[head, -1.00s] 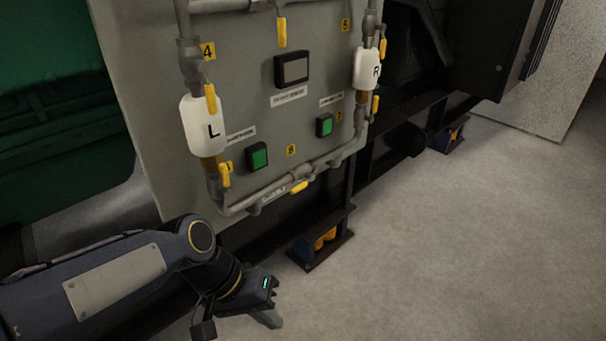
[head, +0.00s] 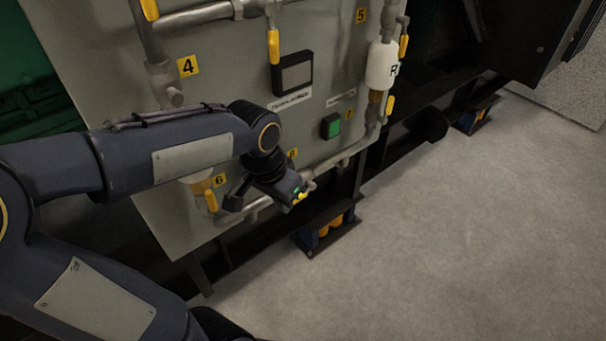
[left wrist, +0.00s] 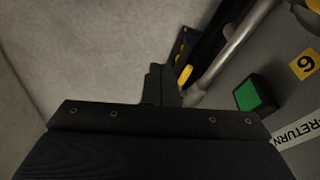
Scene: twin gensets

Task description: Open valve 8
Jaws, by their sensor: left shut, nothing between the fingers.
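Valve 8 is on the lower pipe of the grey panel. Its yellow handle (head: 300,198) shows in part just beyond the tip of my left gripper (head: 292,194) in the head view. The gripper and arm hide the rest of the valve and part of its yellow number tag (head: 292,154). My left gripper is shut and empty, close to the handle; I cannot tell whether they touch. In the left wrist view its fingers (left wrist: 162,85) are together, beside a small yellow piece that I cannot identify for certain. My right gripper is not in view.
The lower pipe (head: 345,154) runs beside the gripper. A green button (head: 331,126), the white R cylinder (head: 381,66) and other yellow handles (head: 274,46) are on the panel. Floor (head: 470,220) at right is clear.

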